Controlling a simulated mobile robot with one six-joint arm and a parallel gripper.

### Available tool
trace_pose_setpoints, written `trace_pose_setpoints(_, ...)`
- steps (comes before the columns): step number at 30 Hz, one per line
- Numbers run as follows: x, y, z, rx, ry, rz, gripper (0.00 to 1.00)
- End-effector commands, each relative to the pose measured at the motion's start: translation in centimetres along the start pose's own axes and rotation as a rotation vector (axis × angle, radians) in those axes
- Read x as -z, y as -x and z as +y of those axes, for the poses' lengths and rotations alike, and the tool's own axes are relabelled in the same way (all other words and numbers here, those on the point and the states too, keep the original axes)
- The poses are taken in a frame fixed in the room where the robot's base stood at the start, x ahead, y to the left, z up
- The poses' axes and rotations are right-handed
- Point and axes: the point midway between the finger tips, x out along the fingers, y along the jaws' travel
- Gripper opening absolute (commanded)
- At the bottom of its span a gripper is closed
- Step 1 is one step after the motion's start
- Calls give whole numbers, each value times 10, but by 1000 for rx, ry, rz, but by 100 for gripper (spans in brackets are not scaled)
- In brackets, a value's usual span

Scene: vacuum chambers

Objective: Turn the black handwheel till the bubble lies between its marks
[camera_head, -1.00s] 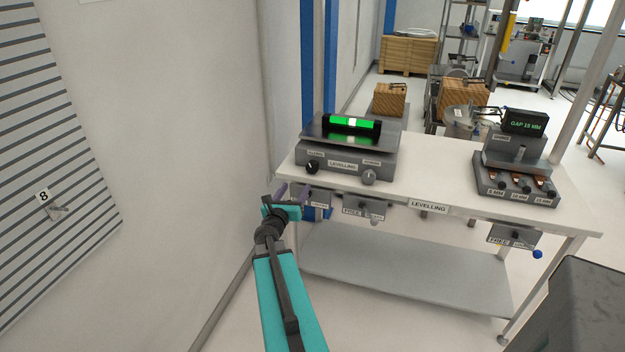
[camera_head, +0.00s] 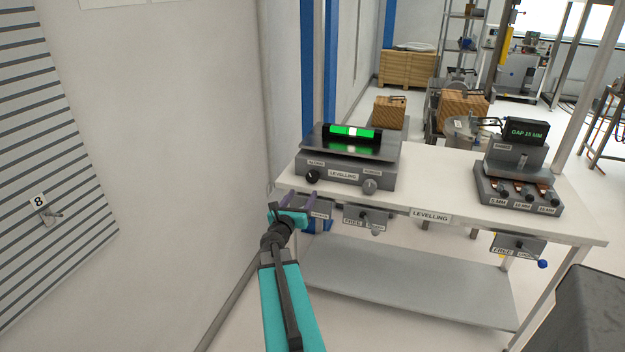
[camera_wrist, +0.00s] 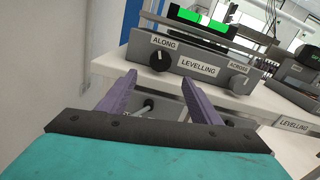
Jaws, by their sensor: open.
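The black handwheel (camera_head: 312,177) is on the front left of the grey levelling block (camera_head: 343,176), under the label ALONG. It also shows in the wrist view (camera_wrist: 160,61). A grey handwheel (camera_head: 370,186), labelled ACROSS, is at the right of the same front. The bubble level (camera_head: 370,133) lies on the tilting plate on top, glowing green with a pale bubble (camera_head: 351,132) near its middle; its marks are too small to read. My gripper (camera_head: 299,198) is open and empty, below and in front of the black handwheel, apart from it. Its purple fingers (camera_wrist: 160,88) point toward the block.
The white table (camera_head: 430,185) carries a gap gauge block (camera_head: 518,188) at the right. Latch boxes (camera_head: 367,217) hang under its front edge close to my gripper. A wall stands close on the left. A dark box (camera_head: 570,310) is at the lower right.

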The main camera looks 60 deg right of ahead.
Motion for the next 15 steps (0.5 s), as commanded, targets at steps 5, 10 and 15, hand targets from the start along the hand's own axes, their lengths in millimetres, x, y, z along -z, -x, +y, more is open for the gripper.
trace_pose_setpoints(5, 0, -17, 0, 1, 0, 0, 58)
trace_pose_setpoints(10, 0, -33, 0, 1, -1, 0, 58)
trace_pose_setpoints(15, 0, -49, 0, 1, 0, 0, 58)
